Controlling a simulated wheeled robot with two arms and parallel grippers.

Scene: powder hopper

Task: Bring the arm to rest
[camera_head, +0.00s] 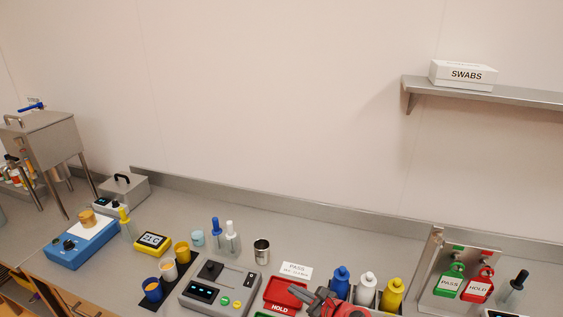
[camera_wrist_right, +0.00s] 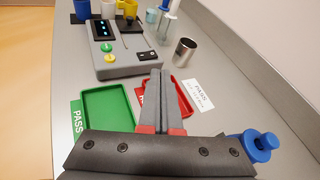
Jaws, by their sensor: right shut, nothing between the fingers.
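My right gripper (camera_head: 325,299) shows at the bottom of the head view, red and dark grey, above the bench near the red HOLD tray (camera_head: 285,292). In the wrist view the right gripper's fingers (camera_wrist_right: 161,85) are together with nothing between them. They cover part of the red tray (camera_wrist_right: 184,98); the green PASS tray (camera_wrist_right: 106,108) lies to their left. My left gripper is in neither view.
A grey device (camera_head: 222,285) stands left of the trays, a metal cup (camera_head: 262,251) behind them. Blue (camera_head: 340,282), white (camera_head: 366,290) and yellow (camera_head: 392,294) bottles stand close right of the gripper. A metal stand (camera_head: 431,262) holds PASS and HOLD tags. A wall shelf (camera_head: 490,93) is higher up.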

